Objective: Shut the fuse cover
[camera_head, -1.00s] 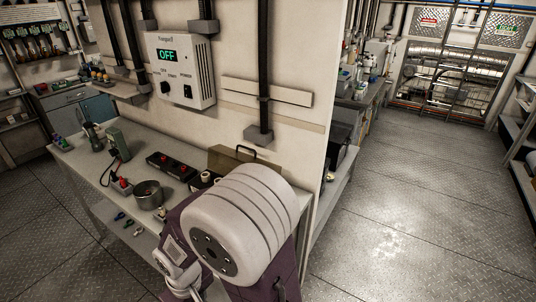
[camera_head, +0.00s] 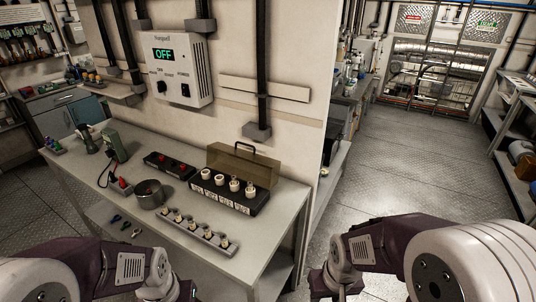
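The fuse box (camera_head: 228,195) sits on the workbench near its right end, with several white fuses standing in a row in it. Its brown fuse cover (camera_head: 243,163) stands raised at the back of the box, with a dark handle (camera_head: 245,148) on its top edge. My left arm enters at the bottom left and my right arm at the bottom right. Both are short of the bench front, and neither touches the cover. The fingertips of both grippers are below the picture edge or too unclear to make out.
A strip with several fuses (camera_head: 200,230) lies in front of the box. A metal pot (camera_head: 150,194), a black block with red parts (camera_head: 170,165) and a grey-green device (camera_head: 115,145) stand to the left. A wall controller (camera_head: 178,69) reads OFF. Floor to the right is clear.

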